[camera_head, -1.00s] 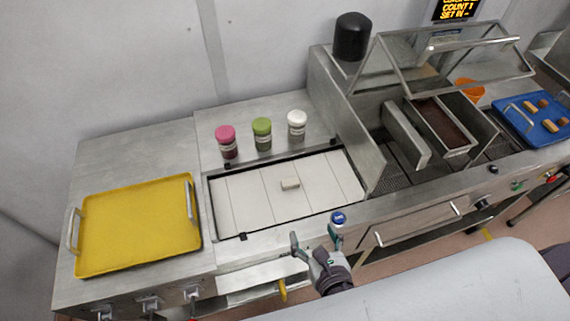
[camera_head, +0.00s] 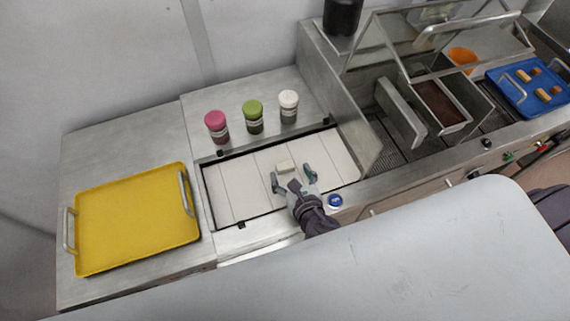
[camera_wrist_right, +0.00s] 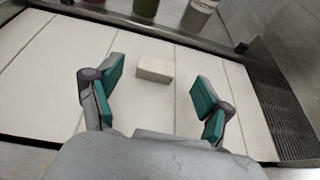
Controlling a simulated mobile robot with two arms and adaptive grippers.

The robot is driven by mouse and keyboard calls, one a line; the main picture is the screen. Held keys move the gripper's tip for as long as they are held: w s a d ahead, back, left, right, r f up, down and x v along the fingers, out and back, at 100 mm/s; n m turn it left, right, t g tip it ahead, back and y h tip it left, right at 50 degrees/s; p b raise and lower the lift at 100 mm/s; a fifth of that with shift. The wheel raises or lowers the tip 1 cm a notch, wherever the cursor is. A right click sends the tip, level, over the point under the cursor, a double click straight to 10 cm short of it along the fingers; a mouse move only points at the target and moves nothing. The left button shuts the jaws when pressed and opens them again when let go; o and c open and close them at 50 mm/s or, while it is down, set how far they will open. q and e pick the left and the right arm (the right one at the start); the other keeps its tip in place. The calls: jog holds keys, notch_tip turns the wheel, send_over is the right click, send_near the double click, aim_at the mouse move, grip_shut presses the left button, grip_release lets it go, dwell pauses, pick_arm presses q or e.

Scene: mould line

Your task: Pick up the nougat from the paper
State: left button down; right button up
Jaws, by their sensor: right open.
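The nougat (camera_head: 285,166) is a small pale block lying on the white paper (camera_head: 232,192) set in the metal counter. It also shows in the right wrist view (camera_wrist_right: 155,70), ahead of the fingers and roughly centred between them. My right gripper (camera_head: 292,177) is open over the paper, its two green-padded fingers spread just in front of the nougat. In the right wrist view the gripper (camera_wrist_right: 153,92) is empty, and no finger touches the nougat. My left gripper is not in view.
Jars with pink (camera_head: 217,127), green (camera_head: 254,117) and white (camera_head: 289,106) lids stand behind the paper. A yellow tray (camera_head: 135,222) lies at left. A metal wall (camera_head: 345,110) rises at right. A blue-topped item (camera_head: 335,201) sits at the front edge. The paper around the nougat is clear.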

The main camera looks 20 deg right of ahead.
aim_at(284, 164)
jog(key=p+x, duration=0.1)
jog(key=x, duration=0.3)
jog(key=shift+w+a, duration=0.2)
jog(key=shift+s, duration=0.15)
jog(key=c, duration=0.9)
